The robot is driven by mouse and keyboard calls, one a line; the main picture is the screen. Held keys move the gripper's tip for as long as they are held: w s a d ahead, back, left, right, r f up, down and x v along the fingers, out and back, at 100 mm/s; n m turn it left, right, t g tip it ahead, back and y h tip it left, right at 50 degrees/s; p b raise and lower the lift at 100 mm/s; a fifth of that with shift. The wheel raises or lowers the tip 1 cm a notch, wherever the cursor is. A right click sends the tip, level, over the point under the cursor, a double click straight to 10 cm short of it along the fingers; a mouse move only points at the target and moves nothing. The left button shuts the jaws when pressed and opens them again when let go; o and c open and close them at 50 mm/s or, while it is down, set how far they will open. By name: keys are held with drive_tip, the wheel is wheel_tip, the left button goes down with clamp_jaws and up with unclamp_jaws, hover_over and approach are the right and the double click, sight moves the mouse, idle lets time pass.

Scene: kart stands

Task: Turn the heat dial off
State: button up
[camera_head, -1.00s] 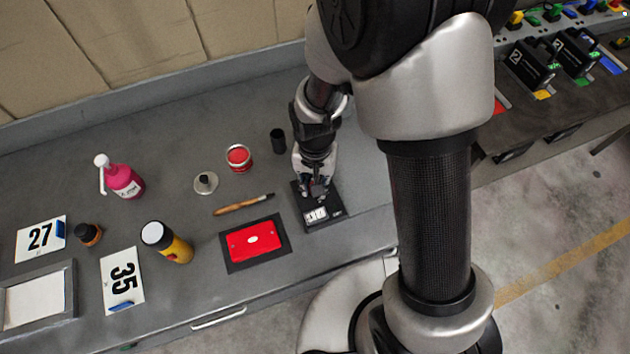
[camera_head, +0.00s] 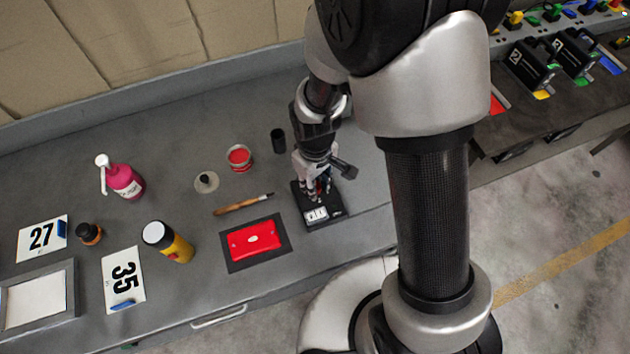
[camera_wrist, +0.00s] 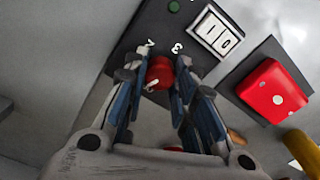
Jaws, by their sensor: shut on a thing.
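The heat dial is a red round knob (camera_wrist: 159,73) with a white pointer mark, on a black control box (camera_wrist: 140,45). White numerals 2 and 3 are printed beside it, and the pointer faces toward the lower left in the wrist view. My gripper (camera_wrist: 160,82) is shut on the dial, with a finger on each side of it. In the head view my gripper (camera_head: 318,192) is down over the box (camera_head: 337,208) and hides most of the dial.
A red case (camera_head: 254,240) on a dark mat lies left of the box. A brush (camera_head: 243,204), a red-topped tin (camera_head: 239,158) and a small black cup (camera_head: 278,141) are nearby. A yellow bottle (camera_head: 174,245) stands farther left.

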drive_tip(key=shift+n, duration=2.2)
drive_tip(key=o, duration=1.1)
drive_tip(key=shift+r, duration=6.05)
